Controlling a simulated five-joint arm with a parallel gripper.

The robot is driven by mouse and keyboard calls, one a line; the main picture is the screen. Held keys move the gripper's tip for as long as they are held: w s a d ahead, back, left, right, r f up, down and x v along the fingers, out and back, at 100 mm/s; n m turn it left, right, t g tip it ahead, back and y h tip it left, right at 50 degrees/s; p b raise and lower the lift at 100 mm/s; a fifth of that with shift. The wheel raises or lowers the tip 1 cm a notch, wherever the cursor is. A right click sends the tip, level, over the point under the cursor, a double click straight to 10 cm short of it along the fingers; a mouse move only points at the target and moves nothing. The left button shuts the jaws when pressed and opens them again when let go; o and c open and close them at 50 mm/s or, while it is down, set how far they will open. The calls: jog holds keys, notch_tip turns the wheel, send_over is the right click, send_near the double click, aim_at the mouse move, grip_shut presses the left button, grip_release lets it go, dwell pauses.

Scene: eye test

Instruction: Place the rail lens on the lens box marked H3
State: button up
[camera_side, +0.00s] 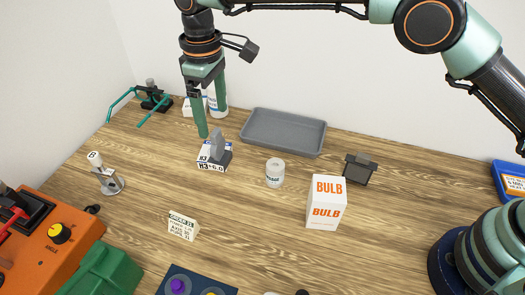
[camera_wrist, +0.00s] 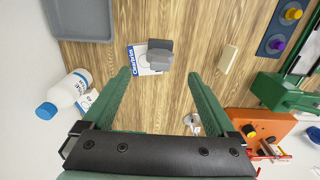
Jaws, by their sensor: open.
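The lens box marked H3 (camera_side: 210,164), white with blue, lies on the wood table below my gripper. A grey upright piece on a darker foot, which looks like the rail lens (camera_side: 217,146), rests on its top. In the wrist view the lens (camera_wrist: 159,56) covers the right part of the box (camera_wrist: 138,63). My gripper (camera_side: 211,124) points down, open and empty. In the wrist view its fingertips (camera_wrist: 159,75) are wide apart with the lens just ahead of the gap, touching neither finger.
A grey tray (camera_side: 285,133) lies behind. A white jar (camera_side: 275,172), a BULB box (camera_side: 326,203) and a dark clip-like piece (camera_side: 360,169) stand to the right. A bottle (camera_wrist: 72,88) is close to the left finger.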

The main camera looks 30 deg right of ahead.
notch_tip(320, 180, up, 3)
jog(key=shift+f, duration=0.1)
jog(key=s+d+r+m+t, duration=0.1)
jog(key=s+d+r+m, duration=0.1)
jog(key=d+r, duration=0.55)
jog(key=s+d+r+m+t, duration=0.15)
jog(key=d+r, duration=0.25)
jog(key=d, duration=0.7)
jog(key=s+d+f+m+t, duration=0.1)
jog(key=s+d+f+m, duration=0.1)
jog(key=s+d, duration=0.5)
jog(key=s+d+f+m+t, duration=0.2)
jog(key=s+d+m, duration=0.1)
jog(key=s+d, duration=0.4)
jog(key=shift+s+f, duration=0.3)
jog(key=shift+o, duration=0.3)
jog(key=shift+m, duration=0.25)
